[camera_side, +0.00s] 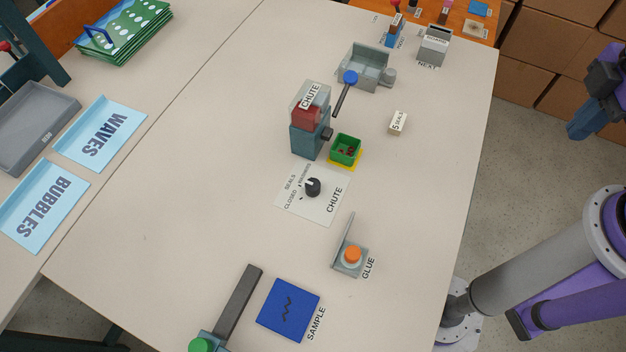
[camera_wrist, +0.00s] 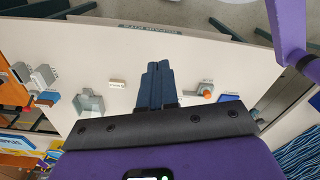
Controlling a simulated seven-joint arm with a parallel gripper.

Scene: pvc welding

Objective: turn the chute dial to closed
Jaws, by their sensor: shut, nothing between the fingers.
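The chute dial (camera_side: 313,187) is a black knob on a white plate (camera_side: 322,209) in the middle of the table in the side view. The plate reads CHUTE, with small labels including SEALS and CLOSED on its left side. A pale mark on the knob faces the labels, but I cannot tell which one it points at. My gripper (camera_side: 578,133) is at the right, off the table's edge and well away from the dial. In the wrist view my gripper (camera_wrist: 158,64) shows its blue fingers together and empty. The dial is not discernible in the wrist view.
The chute (camera_side: 307,138) stands behind the dial, with a green bin (camera_side: 346,149) of red bits beside it. A glue post with an orange top (camera_side: 352,255) and a blue sample pad (camera_side: 288,310) are nearer. Bare table lies left and right of the dial.

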